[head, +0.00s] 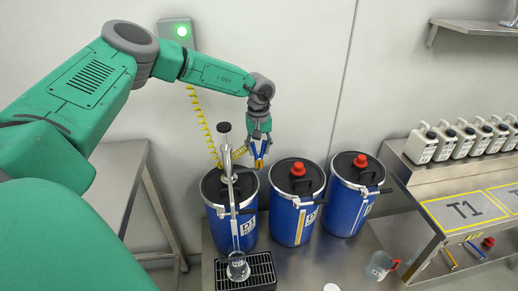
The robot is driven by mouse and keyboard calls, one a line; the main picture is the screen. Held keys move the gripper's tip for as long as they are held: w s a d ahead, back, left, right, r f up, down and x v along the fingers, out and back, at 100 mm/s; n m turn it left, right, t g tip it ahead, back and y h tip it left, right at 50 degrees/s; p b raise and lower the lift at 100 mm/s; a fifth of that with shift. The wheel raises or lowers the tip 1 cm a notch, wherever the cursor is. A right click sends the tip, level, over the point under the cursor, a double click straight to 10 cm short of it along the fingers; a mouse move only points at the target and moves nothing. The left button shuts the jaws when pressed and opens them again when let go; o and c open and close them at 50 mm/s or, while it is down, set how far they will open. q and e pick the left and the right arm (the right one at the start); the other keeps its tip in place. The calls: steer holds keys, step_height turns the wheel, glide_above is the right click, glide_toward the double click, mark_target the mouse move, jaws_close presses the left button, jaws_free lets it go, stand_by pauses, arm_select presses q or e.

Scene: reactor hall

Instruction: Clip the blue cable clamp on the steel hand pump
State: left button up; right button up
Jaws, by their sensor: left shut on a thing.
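The steel hand pump (228,165) stands upright in the left blue drum (217,222); its black knob is at the top and its long spout runs down toward a glass flask (238,267). The jaws partly hide the clamp. A yellow coiled cable (205,130) hangs from the wall box and runs behind the pump toward the clamp. I cannot tell whether clamp and pump touch. My right gripper is out of view.
Two more blue drums with red caps (297,205) (355,195) stand to the right. The flask is on a black drip grate (258,276). A green-lit wall box (179,37) is behind my arm. White jugs (421,144) line a shelf at right. A beaker (379,265) stands at front right.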

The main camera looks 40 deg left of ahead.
arm_select(q)
steer(key=shift+f, duration=0.2)
steer(key=o, duration=1)
steer(key=shift+r, duration=0.25)
step_height(320, 180, up, 12)
steer(key=shift+f, duration=0.25)
steer(key=shift+a, duration=0.1)
